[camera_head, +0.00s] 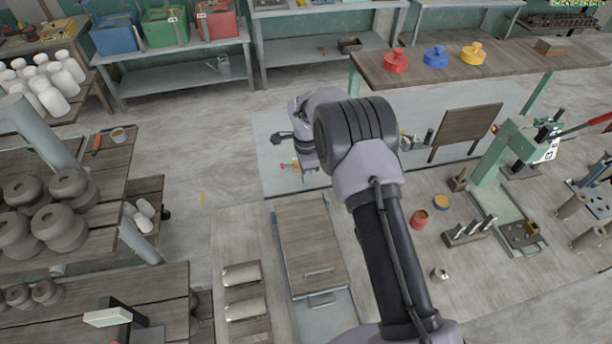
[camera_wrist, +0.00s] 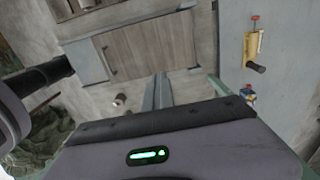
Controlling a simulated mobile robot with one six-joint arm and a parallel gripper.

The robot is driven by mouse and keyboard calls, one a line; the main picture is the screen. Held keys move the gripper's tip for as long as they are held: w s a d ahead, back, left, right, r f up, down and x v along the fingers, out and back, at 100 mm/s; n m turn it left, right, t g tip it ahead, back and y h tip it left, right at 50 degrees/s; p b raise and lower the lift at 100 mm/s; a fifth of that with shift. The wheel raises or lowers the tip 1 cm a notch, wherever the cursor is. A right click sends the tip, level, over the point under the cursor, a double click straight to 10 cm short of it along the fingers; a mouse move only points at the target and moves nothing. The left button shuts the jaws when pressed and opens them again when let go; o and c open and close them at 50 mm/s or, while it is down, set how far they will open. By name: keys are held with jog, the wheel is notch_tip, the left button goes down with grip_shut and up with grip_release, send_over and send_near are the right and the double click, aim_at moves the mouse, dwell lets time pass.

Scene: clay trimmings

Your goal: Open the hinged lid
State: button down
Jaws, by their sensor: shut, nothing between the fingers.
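The hinged lid (camera_head: 308,235) is a flat wooden panel on a grey-framed box, with a pale bar handle (camera_head: 320,271) near its front edge. It lies closed. In the wrist view the plank lid (camera_wrist: 155,42) is at the top, with its handle (camera_wrist: 108,61) at the left. My gripper (camera_wrist: 158,78) shows its two grey fingers together, empty, pointing toward the lid's edge. They appear apart from the handle; whether they touch anything is unclear. In the head view my gripper's fingers are not discernible, and my arm passes to the right of the lid.
A yellow fitting with a dark handle (camera_wrist: 254,45) is on the pale panel beside the lid. Two metal-topped pieces (camera_head: 242,273) lie left of the box. A red pot (camera_head: 419,219) and a green press (camera_head: 500,150) stand to the right. Floor behind the box is clear.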

dwell(0.6)
jog(key=c, duration=1.5)
grip_release()
jog(key=shift+r, duration=0.1)
notch_tip(320, 180, up, 17)
jog(key=b, duration=0.2)
jog(key=shift+r, duration=0.15)
